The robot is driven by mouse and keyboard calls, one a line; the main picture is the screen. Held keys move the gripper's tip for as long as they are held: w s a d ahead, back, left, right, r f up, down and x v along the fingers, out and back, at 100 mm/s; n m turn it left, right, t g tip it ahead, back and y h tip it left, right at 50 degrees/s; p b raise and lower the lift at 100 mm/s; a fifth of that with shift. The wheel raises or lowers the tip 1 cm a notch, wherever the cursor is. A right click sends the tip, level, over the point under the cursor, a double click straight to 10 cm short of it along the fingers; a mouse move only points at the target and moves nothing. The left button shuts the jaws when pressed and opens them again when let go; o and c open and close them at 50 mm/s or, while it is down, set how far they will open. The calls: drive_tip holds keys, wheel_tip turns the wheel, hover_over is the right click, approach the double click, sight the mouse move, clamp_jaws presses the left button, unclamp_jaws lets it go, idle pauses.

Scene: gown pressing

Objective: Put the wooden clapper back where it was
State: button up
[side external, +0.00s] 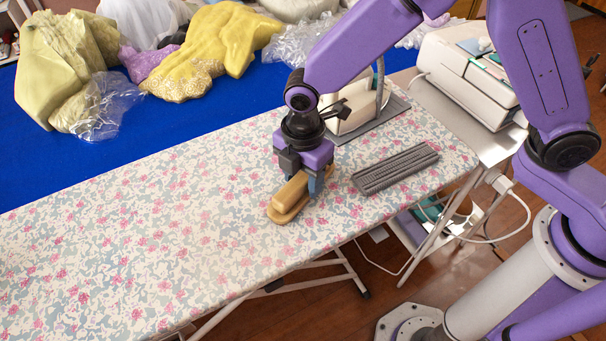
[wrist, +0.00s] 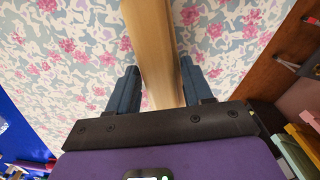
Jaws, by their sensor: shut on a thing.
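The wooden clapper (side external: 283,207) is a pale, long wooden block with rounded ends, low over the flowered ironing board (side external: 130,240). I cannot tell whether its underside touches the cover. My gripper (side external: 306,185) points down and is shut on the clapper across its width, near its right part. In the wrist view the clapper (wrist: 152,45) runs up and out of the top of the picture between the two blue fingers (wrist: 157,90). The fingers hide part of its sides.
A dark grey ribbed pad (side external: 395,168) lies just right of my gripper. Behind it a white appliance stands on a grey plate (side external: 388,122). A white machine (side external: 465,75) stands at the back right. Clothes and plastic bags lie on the blue surface (side external: 60,165). The board's left is clear.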

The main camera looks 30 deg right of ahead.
sight(304, 176)
drive_tip(key=shift+f, duration=0.15)
drive_tip(key=o, duration=1.2)
wheel_tip(304, 176, up, 12)
drive_tip(key=shift+r, duration=0.2)
drive_tip(key=shift+d, duration=0.1)
drive_tip(key=s+d+m, duration=0.3)
drive_tip(key=s+d, duration=0.3)
drive_tip(key=d, duration=0.3)
drive_tip(key=s+d+m, duration=0.3)
drive_tip(key=s+d, duration=0.4)
drive_tip(key=d, duration=0.2)
drive_tip(key=s+d+m, duration=0.3)
drive_tip(key=s+d, duration=0.4)
drive_tip(key=d, duration=0.2)
drive_tip(key=shift+s+r+m, duration=0.15)
drive_tip(key=shift+r+m, duration=0.1)
drive_tip(key=shift+m, duration=0.15)
